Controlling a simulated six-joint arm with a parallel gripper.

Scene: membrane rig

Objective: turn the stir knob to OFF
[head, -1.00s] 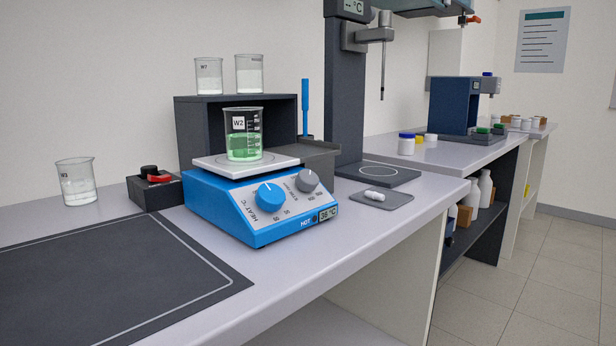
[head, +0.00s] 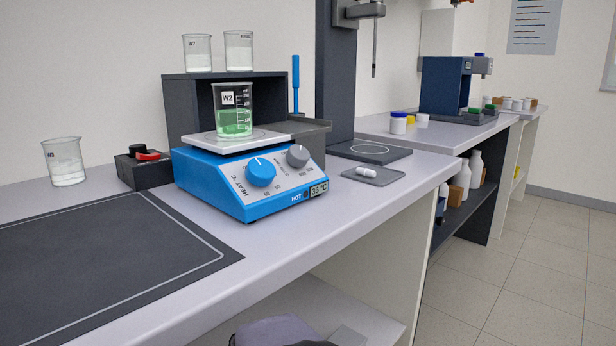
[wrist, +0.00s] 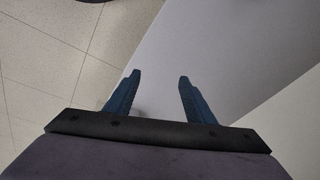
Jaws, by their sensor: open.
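The blue hot plate (head: 214,186) stands on the bench in the head view. Its grey knob (head: 297,155), the smaller one on the right of the sloped front panel, looks like the stir knob; its exact setting is too small to read. The larger blue knob (head: 261,172) beside it is by the HEAT °C label. A display reads 36 °C with HOT next to it. A beaker marked W2 (head: 235,112) with green liquid sits on the plate top. My gripper (wrist: 159,76) is open and empty in the wrist view, apart from the knobs, which that view does not show.
A black box with a red part (head: 145,168) stands left of the hot plate. A beaker (head: 64,161) is at far left. A tray (head: 373,176) with a white item lies at right. The dark mat (head: 90,262) is clear. The bench front edge is below.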

